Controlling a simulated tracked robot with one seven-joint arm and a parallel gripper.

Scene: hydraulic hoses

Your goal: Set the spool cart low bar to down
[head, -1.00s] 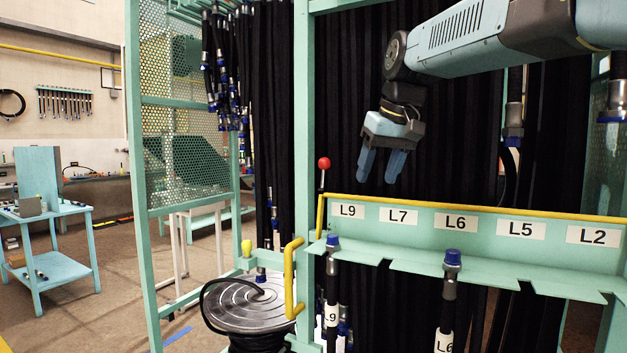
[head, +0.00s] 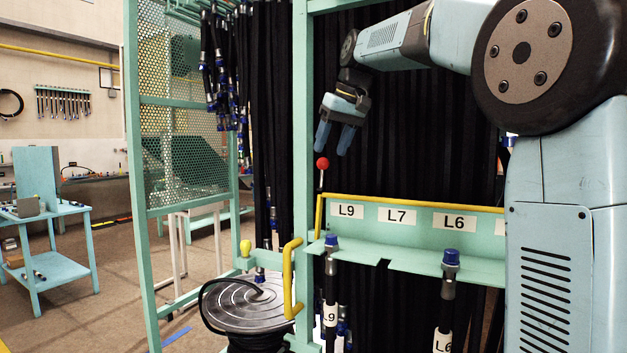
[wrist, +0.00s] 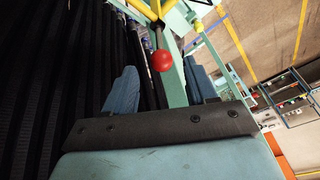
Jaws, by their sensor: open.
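My gripper (head: 334,138) is open and empty, its blue fingers pointing down just above a red ball knob (head: 322,164). The knob tops a thin upright lever at the left end of the label shelf. In the wrist view the red ball (wrist: 163,61) shows between the lines of the two spread fingers (wrist: 160,78), beyond the tips and apart from them. A yellow bar handle (head: 289,280) stands on the green frame beside a round spool (head: 250,304) with black hose. I cannot tell which part is the spool cart low bar.
A green shelf (head: 450,264) with labels L9, L7 and L6 and a yellow top rail (head: 420,202) runs right of the lever. Capped hoses hang from it. Black hoses hang behind. A green post (head: 304,120) stands close left of my gripper.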

